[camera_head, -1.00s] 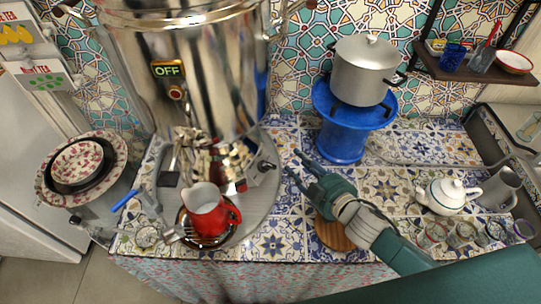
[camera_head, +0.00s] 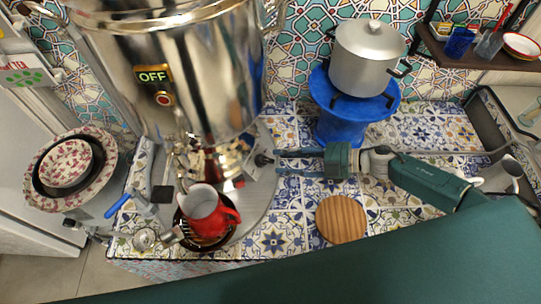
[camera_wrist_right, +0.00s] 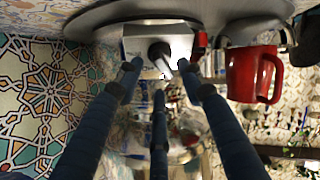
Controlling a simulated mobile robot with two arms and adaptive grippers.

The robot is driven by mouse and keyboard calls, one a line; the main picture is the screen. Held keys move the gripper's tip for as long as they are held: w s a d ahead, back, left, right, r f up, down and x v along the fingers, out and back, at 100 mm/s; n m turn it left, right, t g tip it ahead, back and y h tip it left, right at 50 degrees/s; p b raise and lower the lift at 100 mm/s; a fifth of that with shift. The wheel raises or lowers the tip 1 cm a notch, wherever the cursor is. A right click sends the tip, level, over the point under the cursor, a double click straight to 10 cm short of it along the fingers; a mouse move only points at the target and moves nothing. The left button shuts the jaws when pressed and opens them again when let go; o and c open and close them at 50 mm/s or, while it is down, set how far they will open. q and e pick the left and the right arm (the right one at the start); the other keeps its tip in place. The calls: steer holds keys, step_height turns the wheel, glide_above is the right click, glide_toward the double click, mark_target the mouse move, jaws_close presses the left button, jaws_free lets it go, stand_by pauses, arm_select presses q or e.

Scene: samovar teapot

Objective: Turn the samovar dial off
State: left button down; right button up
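The large silver samovar (camera_head: 190,85) stands at left in the head view, with a lit sign (camera_head: 153,76) reading OFF. Its small dark dial (camera_head: 263,160) is low on the right of the base. In the right wrist view the dial (camera_wrist_right: 160,54) sits on a pale panel (camera_wrist_right: 145,45). My right gripper (camera_head: 279,160) reaches in from the right, with its fingertips close to the dial. In the wrist view its fingers (camera_wrist_right: 158,75) are spread apart, with the dial showing between and beyond their tips; contact cannot be told. My left gripper is not in view.
A red pitcher (camera_head: 210,222) stands below the samovar spout; it also shows in the wrist view (camera_wrist_right: 250,75). A silver pot (camera_head: 367,62) stands on a blue stand (camera_head: 340,125) behind my right arm. A round wooden board (camera_head: 341,218) lies on the tiled counter, in front of my arm.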

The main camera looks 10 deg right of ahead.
mark_target(269, 159)
steer(key=x, duration=0.5)
steer(key=shift+w, duration=0.1)
steer(key=c, duration=0.8)
steer(key=shift+c, duration=0.2)
steer(key=n, duration=0.2)
steer(key=n+g, duration=0.1)
steer(key=n, duration=0.1)
steer(key=n+g, duration=0.1)
steer(key=n, duration=0.2)
steer(key=shift+w+a+r, duration=0.1)
steer(key=shift+a+r, duration=0.05)
steer(key=shift+r, duration=0.1)
steer(key=n+g, duration=0.1)
steer(key=n, duration=0.2)
steer(key=n+h, duration=0.1)
steer(key=n, duration=0.1)
steer(key=shift+a+n+g+p, duration=0.15)
steer(key=shift+n+g+p, duration=0.15)
steer(key=shift+n+g, duration=0.1)
steer(key=shift+h, duration=0.3)
steer(key=shift+c, duration=0.2)
